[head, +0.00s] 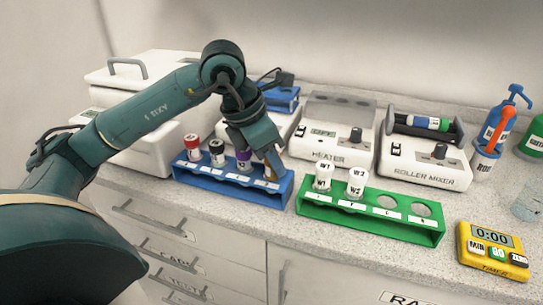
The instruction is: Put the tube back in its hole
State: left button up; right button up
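The blue rack (233,181) stands on the counter with a red-capped tube (193,147), a black-capped tube (217,152) and a purple-capped tube (243,160) upright in it. My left gripper (257,155) points down over the rack's right end, close to the purple cap. A small orange-brown part (270,173) shows by its right fingertip, over the rack's last place. The fingers hide most of this, so I cannot tell whether they hold it. A green-capped tube (427,123) lies on the roller mixer (424,160). My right gripper is out of view.
The green rack (370,214) holds two white-capped tubes (355,183) and has two open holes at right. The heater (332,130) stands behind. A yellow timer (493,252), a blue pump bottle (497,125) and a clear beaker (527,205) stand at right.

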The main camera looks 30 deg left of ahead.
pick_arm(q)
jog(key=o, duration=0.5)
jog(key=shift+c, duration=0.2)
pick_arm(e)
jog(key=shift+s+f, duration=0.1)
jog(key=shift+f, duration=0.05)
pick_arm(q)
jog(key=p+v, duration=0.1)
jog(key=v, duration=1.2)
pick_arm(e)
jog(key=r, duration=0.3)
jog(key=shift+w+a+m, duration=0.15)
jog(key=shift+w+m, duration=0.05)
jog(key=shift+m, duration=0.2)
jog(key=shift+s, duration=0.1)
